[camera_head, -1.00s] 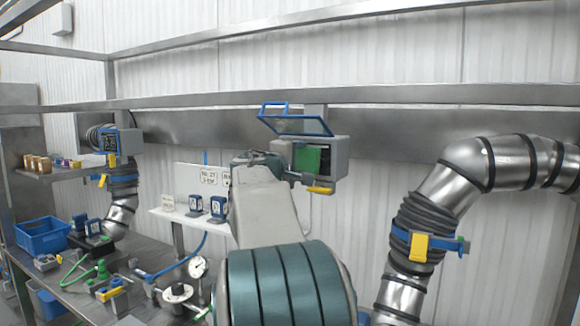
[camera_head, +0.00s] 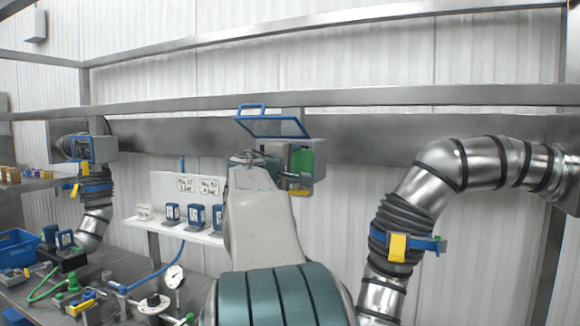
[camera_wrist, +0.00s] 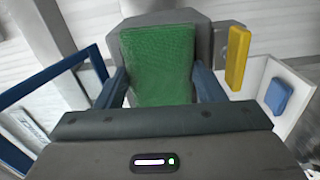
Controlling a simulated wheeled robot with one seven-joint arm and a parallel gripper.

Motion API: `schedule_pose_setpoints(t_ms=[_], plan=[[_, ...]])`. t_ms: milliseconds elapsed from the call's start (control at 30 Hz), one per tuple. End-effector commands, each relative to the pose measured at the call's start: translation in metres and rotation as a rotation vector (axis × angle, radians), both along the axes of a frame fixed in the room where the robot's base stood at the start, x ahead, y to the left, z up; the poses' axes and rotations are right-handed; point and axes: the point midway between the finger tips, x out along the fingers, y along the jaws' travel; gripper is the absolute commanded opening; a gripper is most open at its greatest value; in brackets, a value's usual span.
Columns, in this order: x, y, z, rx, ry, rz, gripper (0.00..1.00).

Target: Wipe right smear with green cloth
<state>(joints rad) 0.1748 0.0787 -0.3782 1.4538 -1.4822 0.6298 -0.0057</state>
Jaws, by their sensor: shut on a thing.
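The green cloth (camera_wrist: 158,62) stands between the two blue fingers of my gripper (camera_wrist: 160,88) in the wrist view, and the fingers are shut on it. Its top reaches over a grey box face behind it. In the head view a green patch (camera_head: 302,160) shows at the front of the grey box (camera_head: 319,158), with my gripper (camera_head: 290,183) close to it, largely hidden by my arm. I cannot tell whether the cloth touches the box. I cannot make out the right smear in either view.
A blue-framed clear panel (camera_head: 272,127) stands raised on top of the box. A yellow handle (camera_wrist: 237,58) is right of the cloth. Silver ducts (camera_head: 385,290) stand right. A white shelf (camera_head: 165,228) with several blue items is left, above a cluttered bench (camera_head: 30,292).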

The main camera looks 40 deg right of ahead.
Motion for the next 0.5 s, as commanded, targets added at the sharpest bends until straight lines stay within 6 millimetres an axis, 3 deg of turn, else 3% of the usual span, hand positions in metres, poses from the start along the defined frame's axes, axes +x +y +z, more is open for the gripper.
schedule_pose_setpoints(t_ms=[500], plan=[[0.037,0.017,0.000,0.000,0.001,0.003,0.45]])
